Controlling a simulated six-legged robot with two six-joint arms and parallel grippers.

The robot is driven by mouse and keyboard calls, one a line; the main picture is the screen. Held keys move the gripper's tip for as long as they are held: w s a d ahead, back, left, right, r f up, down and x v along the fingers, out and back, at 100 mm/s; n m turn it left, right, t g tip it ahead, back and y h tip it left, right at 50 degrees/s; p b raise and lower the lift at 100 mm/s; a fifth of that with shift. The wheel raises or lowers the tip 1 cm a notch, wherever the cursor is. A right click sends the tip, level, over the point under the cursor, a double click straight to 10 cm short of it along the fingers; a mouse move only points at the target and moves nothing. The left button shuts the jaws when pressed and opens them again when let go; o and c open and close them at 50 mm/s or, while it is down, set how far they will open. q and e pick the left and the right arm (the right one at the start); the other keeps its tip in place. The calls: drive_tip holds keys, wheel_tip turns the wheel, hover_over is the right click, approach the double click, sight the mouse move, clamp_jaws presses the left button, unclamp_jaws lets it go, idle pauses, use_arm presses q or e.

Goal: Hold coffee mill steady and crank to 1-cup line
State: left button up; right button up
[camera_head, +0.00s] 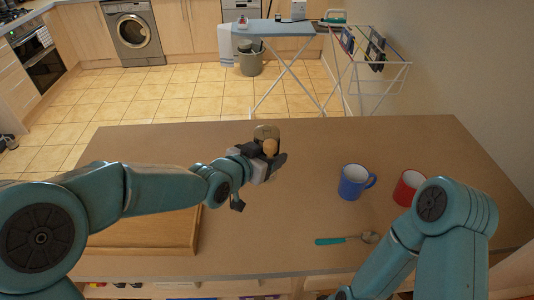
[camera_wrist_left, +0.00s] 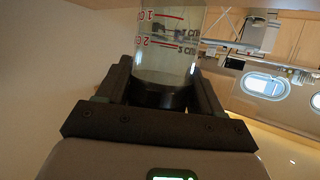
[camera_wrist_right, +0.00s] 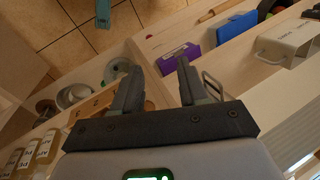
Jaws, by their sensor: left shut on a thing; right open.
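The coffee mill stands near the middle of the counter, mostly hidden behind my left gripper (camera_head: 268,165) in the head view. Its round top (camera_head: 266,132) and a wooden knob (camera_head: 270,147) show above the jaws. In the left wrist view my left gripper (camera_wrist_left: 160,92) is shut around the mill's clear jar (camera_wrist_left: 165,55), near a dark band. The jar has red 1 and 2 cup lines; I cannot tell how much coffee is in it. My right gripper (camera_wrist_right: 155,85) is open and empty, low at the counter's front, above a shelf.
A blue mug (camera_head: 353,183), a red mug (camera_head: 408,188) and a teal-handled spoon (camera_head: 345,240) lie right of the mill. A wooden tray (camera_head: 150,240) is under my left arm. The shelf holds a purple box (camera_wrist_right: 178,58). Counter behind the mugs is clear.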

use_arm(q)
drive_tip(key=shift+w+f+b, duration=0.1)
drive_tip(key=shift+f+b, duration=0.55)
drive_tip(key=shift+f, duration=0.15)
drive_tip(key=shift+f+b, duration=0.55)
drive_tip(key=shift+b, duration=0.1)
drive_tip(key=shift+f+b, duration=5.85)
drive_tip(key=shift+b, duration=0.2)
drive_tip(key=shift+f+b, duration=0.3)
drive_tip(key=shift+b, duration=0.05)
